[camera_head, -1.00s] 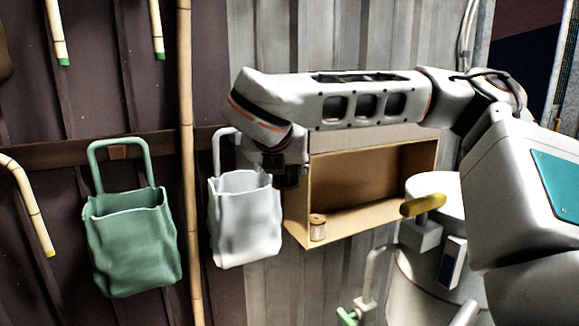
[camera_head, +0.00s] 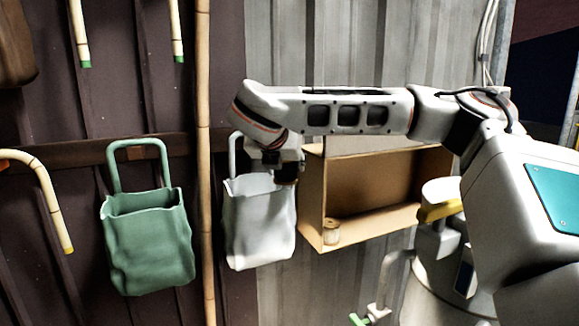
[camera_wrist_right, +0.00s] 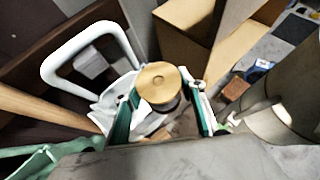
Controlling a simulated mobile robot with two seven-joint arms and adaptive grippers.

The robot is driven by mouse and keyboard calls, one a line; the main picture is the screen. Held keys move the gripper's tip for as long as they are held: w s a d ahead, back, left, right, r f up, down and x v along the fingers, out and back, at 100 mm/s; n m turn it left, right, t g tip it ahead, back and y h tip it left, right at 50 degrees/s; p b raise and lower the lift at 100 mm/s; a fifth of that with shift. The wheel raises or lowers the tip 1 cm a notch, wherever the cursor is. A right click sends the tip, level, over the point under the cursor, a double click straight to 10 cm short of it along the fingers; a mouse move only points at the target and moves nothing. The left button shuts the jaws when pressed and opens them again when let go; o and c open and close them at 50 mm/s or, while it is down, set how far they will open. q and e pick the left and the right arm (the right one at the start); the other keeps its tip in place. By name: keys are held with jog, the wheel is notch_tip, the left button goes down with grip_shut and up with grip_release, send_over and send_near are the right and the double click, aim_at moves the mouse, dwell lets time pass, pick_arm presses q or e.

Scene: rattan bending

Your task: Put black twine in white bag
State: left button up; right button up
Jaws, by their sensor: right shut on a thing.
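My right gripper (camera_head: 286,175) is at the right part of the white bag's opening in the head view. In the right wrist view its green-padded fingers (camera_wrist_right: 162,112) are shut on a spool of black twine (camera_wrist_right: 164,83). The spool has a round wooden top, and its dark side is mostly hidden. The white bag (camera_head: 258,222) hangs on the wall by its loop handle. In the wrist view its white handle (camera_wrist_right: 92,32) and crumpled rim lie left of and behind the spool. Whether the spool is inside the rim, I cannot tell. My left gripper is out of view.
A wooden box shelf (camera_head: 312,215) is just right of the bag, with a pale twine spool (camera_head: 331,232) on it. A green bag (camera_head: 150,245) hangs left, beyond a vertical rattan pole (camera_head: 204,120). A grey tank with a yellow handle (camera_head: 440,211) stands right.

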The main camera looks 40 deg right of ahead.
jog(key=shift+w+d+f+b, duration=0.15)
jog(key=shift+w+d+b, duration=0.1)
jog(key=shift+w, duration=0.7)
jog(key=shift+w+d+f+b, duration=0.1)
jog(key=shift+w+d, duration=0.1)
jog(key=shift+w, duration=0.75)
jog(key=o, duration=1.2)
jog(key=shift+a+r, duration=0.1)
jog(key=v, duration=1.1)
jog(key=shift+s+a+r, duration=0.2)
jog(key=shift+s, duration=0.1)
